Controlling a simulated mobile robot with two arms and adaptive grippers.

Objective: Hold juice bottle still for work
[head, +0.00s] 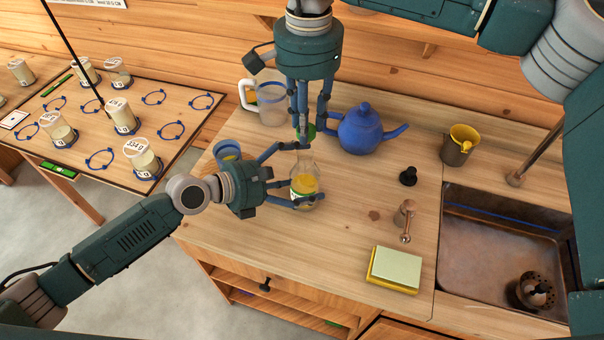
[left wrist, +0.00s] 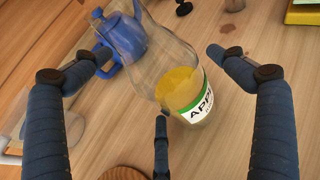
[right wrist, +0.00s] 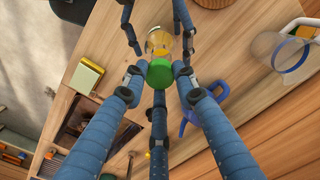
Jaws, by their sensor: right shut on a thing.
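The juice bottle (head: 304,186) is clear glass with yellow juice low inside and a white and green label; it stands on the wooden counter. It also shows in the left wrist view (left wrist: 178,85). My left gripper (head: 313,175) reaches in from the left with its fingers spread around the bottle; the side fingers look apart from the glass. My right gripper (head: 305,133) comes from above, shut on the green cap (right wrist: 159,73). The cap is over the bottle's neck; a left finger partly hides the neck, so I cannot tell whether they touch.
A sponge block (head: 395,269) lies front right, near the sink (head: 480,232). The counter front of the bottle is clear.

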